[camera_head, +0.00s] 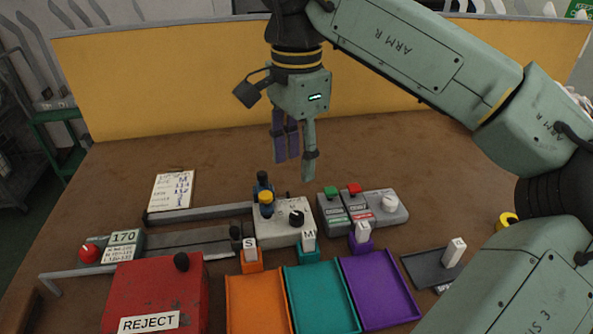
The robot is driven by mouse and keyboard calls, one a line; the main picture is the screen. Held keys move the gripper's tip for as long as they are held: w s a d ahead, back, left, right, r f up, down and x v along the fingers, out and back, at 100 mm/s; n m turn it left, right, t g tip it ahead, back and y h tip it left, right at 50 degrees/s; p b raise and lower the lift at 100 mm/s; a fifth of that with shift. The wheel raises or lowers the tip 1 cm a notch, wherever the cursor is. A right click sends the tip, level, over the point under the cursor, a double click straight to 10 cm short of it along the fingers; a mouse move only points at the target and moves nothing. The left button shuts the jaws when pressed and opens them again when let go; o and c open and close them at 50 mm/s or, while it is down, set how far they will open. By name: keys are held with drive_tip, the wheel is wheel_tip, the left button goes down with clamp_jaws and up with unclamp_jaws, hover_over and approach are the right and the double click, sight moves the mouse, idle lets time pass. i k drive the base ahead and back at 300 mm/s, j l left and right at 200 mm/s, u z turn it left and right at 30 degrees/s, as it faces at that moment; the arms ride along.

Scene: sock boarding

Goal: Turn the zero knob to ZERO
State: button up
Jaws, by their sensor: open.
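A black knob (297,217) sits on top of a pale box (270,236) in the middle of the table. A round white knob (390,203) sits on the right end of a grey control box (401,216). No ZERO marking is readable, so I cannot tell which is the zero knob. My gripper (296,160) points down, open and empty, above the table behind both boxes. It touches neither knob.
Green (331,191) and red (354,188) buttons sit left of the white knob. Orange (256,303), teal (320,297) and purple (378,290) trays lie in front. A red REJECT box (155,287) stands front left.

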sight(389, 203)
drive_tip(key=k, duration=1)
